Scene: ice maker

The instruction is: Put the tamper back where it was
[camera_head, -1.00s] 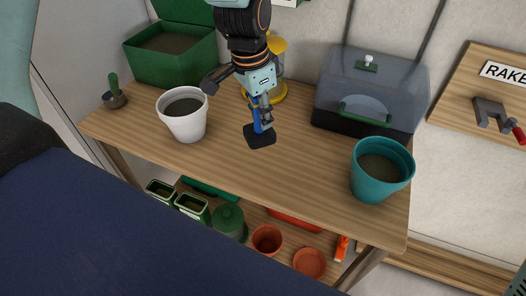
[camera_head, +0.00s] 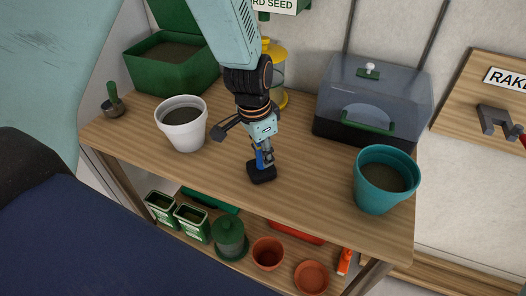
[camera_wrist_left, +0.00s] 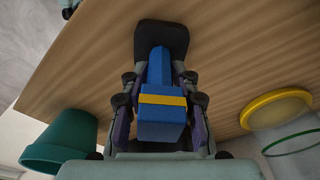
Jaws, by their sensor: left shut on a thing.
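The tamper has a blue handle with a yellow band and a dark flat base. In the head view its base (camera_head: 262,173) is over the middle of the wooden bench, between the white pot and the teal pot. I cannot tell whether the base touches the bench top. My left gripper (camera_head: 265,156) points down and is shut on the blue handle. In the left wrist view the tamper (camera_wrist_left: 162,105) sits between the two fingers of my left gripper (camera_wrist_left: 160,112), its dark base against the wood beyond. My right gripper is not in view.
On the wooden bench (camera_head: 310,185) stand a white pot (camera_head: 183,135), a teal pot (camera_head: 375,200), a lidded clear box (camera_head: 365,100), a yellow-topped container (camera_head: 277,75) and a green soil bin (camera_head: 170,75). A small scoop (camera_head: 113,103) stands at the left. The shelf below holds several pots.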

